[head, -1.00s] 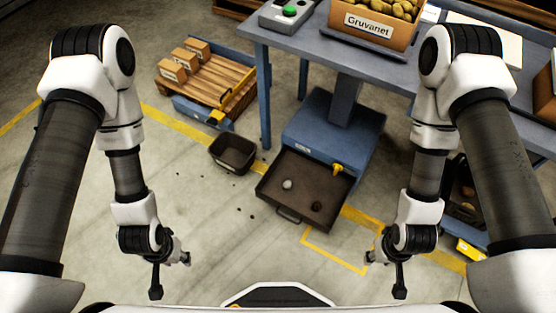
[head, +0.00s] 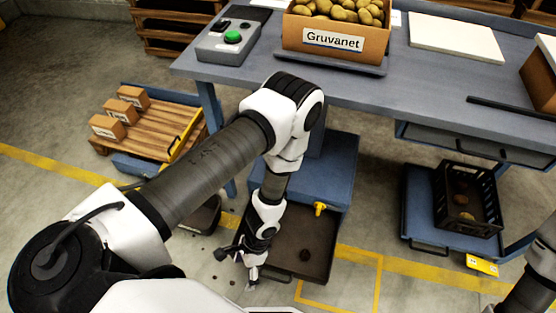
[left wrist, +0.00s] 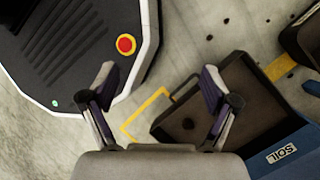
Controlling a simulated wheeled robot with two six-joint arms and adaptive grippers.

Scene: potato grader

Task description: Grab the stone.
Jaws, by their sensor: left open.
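The dark, shallow soil tray (head: 322,232) sticks out of the blue station under the table; it also shows in the left wrist view (left wrist: 243,75). A dark round lump (head: 304,255) lies in it and shows in the left wrist view (left wrist: 188,123). The pale grey stone seen in the tray earlier is not visible now; my left arm or gripper may hide it. My left gripper (head: 251,279) points down by the tray's front left side. Its fingers (left wrist: 158,80) are spread with nothing between them. My right gripper is out of view.
The table (head: 430,92) overhangs the station. A dark bin (head: 204,216) stands left of the tray, partly behind my arm. A black crate (head: 437,200) stands at right. Small dark crumbs lie on the floor, which is otherwise open in front.

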